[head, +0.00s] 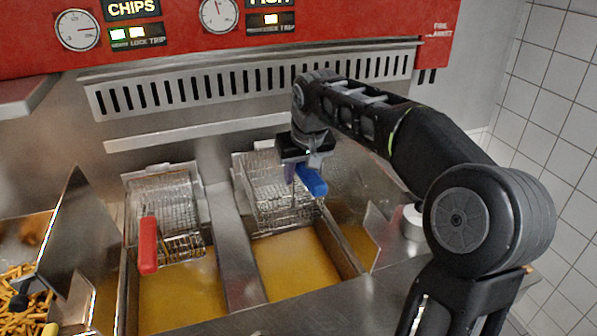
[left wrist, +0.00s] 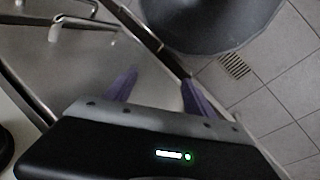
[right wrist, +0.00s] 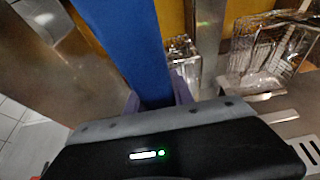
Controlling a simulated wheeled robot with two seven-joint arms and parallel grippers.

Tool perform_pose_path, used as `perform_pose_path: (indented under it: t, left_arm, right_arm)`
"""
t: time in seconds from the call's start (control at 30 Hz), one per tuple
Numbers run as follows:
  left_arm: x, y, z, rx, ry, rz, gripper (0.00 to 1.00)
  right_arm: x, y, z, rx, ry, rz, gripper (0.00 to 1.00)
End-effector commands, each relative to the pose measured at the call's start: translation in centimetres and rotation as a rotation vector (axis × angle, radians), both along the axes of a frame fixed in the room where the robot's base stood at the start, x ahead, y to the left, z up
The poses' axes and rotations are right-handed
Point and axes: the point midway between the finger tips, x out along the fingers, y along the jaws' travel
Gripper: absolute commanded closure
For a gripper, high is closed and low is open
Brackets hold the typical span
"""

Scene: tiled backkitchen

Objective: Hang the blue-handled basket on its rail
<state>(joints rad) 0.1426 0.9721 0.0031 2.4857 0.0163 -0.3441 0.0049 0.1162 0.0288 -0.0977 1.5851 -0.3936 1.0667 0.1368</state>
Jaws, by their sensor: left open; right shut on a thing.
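The blue-handled basket (head: 268,196) is a wire mesh basket at the back of the right fryer vat, above or at the edge of the yellow oil (head: 295,262). Its blue handle (head: 312,180) points toward me. My right gripper (head: 303,160) is shut on that handle; the handle also fills the upper middle of the right wrist view (right wrist: 130,45). A long metal rail (head: 170,137) runs along the back wall behind the vats. I cannot tell whether the basket touches it. My left gripper (left wrist: 158,95) is open and empty, seen only in the left wrist view.
A second wire basket (head: 165,200) with a red handle (head: 148,245) is at the left vat, beside the steel divider (head: 225,240). Chips (head: 22,295) lie in a bin at the far left. A slotted vent (head: 250,82) and red control panel are above. A tiled wall closes the right side.

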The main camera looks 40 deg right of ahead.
Motion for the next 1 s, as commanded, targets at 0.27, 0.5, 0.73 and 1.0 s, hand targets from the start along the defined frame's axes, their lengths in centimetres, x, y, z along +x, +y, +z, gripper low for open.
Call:
perform_pose_path:
  t: [0.27, 0.5, 0.73, 1.0]
  left_arm:
    - [0.0, 0.0, -0.1, 0.000, 0.000, 0.000, 0.37]
    - [0.0, 0.0, -0.4, 0.000, 0.000, 0.000, 0.37]
    - [0.0, 0.0, -1.3, 0.000, 0.000, 0.000, 0.37]
    - [0.0, 0.0, -1.3, 0.000, 0.000, 0.000, 0.37]
  right_arm:
    - [0.0, 0.0, -0.1, -0.001, -0.003, 0.000, 1.00]
    - [0.0, 0.0, -0.4, -0.001, -0.003, 0.000, 1.00]
    - [0.1, 0.0, -1.5, -0.001, -0.002, 0.000, 1.00]
    - [0.0, 0.0, -1.7, 0.000, 0.000, 0.000, 1.00]
